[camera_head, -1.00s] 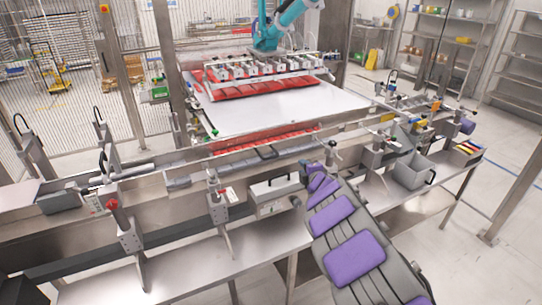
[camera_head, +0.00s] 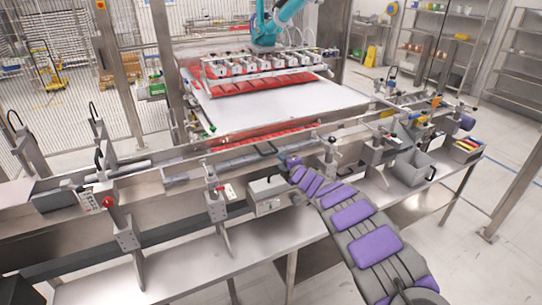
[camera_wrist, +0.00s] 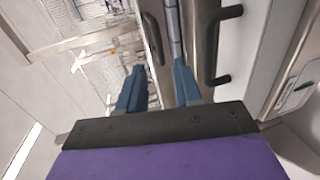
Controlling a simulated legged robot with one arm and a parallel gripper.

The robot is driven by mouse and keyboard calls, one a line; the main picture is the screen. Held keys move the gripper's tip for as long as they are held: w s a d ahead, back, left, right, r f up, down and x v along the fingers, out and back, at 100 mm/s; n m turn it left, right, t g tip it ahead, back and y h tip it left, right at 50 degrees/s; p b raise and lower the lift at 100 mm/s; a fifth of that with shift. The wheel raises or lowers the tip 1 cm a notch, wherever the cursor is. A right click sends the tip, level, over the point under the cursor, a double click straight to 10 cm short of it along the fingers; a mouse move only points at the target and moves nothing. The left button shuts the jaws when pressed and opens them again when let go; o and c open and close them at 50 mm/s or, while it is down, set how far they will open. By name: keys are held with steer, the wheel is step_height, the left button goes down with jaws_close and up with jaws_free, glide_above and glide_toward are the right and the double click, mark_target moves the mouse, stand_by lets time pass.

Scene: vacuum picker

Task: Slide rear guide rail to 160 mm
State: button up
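The rear guide rail (camera_head: 225,158) appears to be the long metal rail along the far side of the conveyor in the head view. My gripper (camera_head: 291,161) is over the conveyor, close to this rail. In the wrist view the two blue fingers of my gripper (camera_wrist: 158,80) are spread apart with nothing between them. One dark handle (camera_wrist: 152,38) shows beyond the gap, and a larger black handle (camera_wrist: 222,42) lies right of the fingers. I cannot read any millimetre scale.
A grey box (camera_head: 268,194) is on the front side below my gripper. Upright clamp posts (camera_head: 215,193) and a black-knobbed post (camera_head: 331,150) stand along the conveyor. Red packs (camera_head: 265,135) lie behind the rail. A grey bin (camera_head: 412,168) is at the right.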

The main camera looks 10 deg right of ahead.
mark_target(271, 153)
steer(key=shift+x, duration=1.15)
steer(key=shift+r+p+x, duration=0.1)
steer(key=shift+p+x, duration=0.1)
steer(key=shift+x, duration=0.95)
steer(key=shift+r+p+x, duration=0.15)
steer(key=shift+x, duration=1)
steer(key=x, duration=0.3)
steer(key=shift+a+p, duration=0.1)
steer(key=shift+p, duration=0.25)
steer(key=shift+w+f, duration=0.3)
steer(key=shift+w, duration=0.25)
jaws_close()
steer(key=shift+f, duration=0.1)
